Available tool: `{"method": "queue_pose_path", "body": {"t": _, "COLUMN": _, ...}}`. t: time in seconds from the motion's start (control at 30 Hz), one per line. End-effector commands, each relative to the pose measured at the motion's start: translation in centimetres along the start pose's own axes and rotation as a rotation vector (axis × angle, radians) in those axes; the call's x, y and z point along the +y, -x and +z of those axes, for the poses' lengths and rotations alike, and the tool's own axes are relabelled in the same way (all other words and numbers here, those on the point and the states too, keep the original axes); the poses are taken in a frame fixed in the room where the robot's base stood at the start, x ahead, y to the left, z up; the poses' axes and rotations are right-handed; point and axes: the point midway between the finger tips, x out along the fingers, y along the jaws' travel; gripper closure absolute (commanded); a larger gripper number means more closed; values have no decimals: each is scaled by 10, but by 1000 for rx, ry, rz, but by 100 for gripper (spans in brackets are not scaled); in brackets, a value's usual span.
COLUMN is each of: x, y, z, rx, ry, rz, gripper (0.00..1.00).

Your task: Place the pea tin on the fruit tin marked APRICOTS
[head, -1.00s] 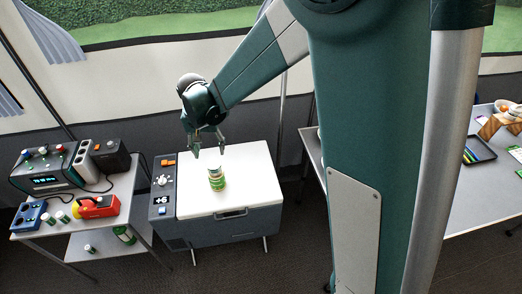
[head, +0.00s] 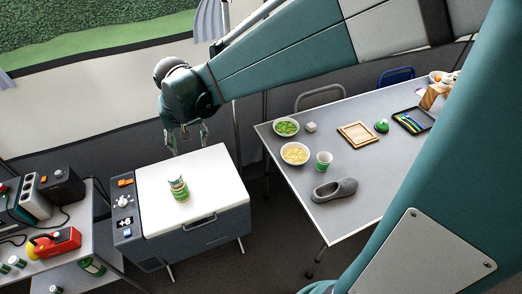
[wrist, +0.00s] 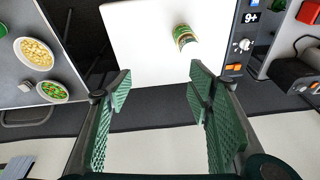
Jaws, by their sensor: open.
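On the white lid (head: 215,165) of the cool box stands a short stack of green-banded tins, apparently two. The upper tin (head: 177,183) sits on the lower tin (head: 182,196); I cannot tell whether it is quite square on it. Their labels are too small to read. The stack also shows in the wrist view (wrist: 185,38), beyond the fingertips and right of centre. My gripper (head: 188,145) is open and empty, above the back edge of the lid and apart from the tins. Its open fingers frame the lower middle of the wrist view (wrist: 160,85).
A grey table (head: 284,205) at right holds bowls (head: 295,153), a green-white cup (head: 324,161), a grey slipper (head: 334,190) and a wooden frame (head: 357,134). A cart at left carries a red device (head: 55,241) and small tins (head: 18,262). The lid around the stack is clear.

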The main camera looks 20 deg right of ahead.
Motion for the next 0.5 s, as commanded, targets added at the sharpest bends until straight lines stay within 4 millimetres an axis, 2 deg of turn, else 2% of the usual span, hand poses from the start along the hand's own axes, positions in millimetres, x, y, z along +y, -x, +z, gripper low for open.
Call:
{"method": "queue_pose_path", "body": {"t": 0.2, "x": 31, "y": 31, "z": 14, "rx": 42, "ry": 14, "rz": -14, "gripper": 49}}
{"method": "queue_pose_path", "body": {"t": 0.5, "x": 69, "y": 66, "z": 37, "rx": 101, "ry": 36, "rz": -27, "gripper": 49}}
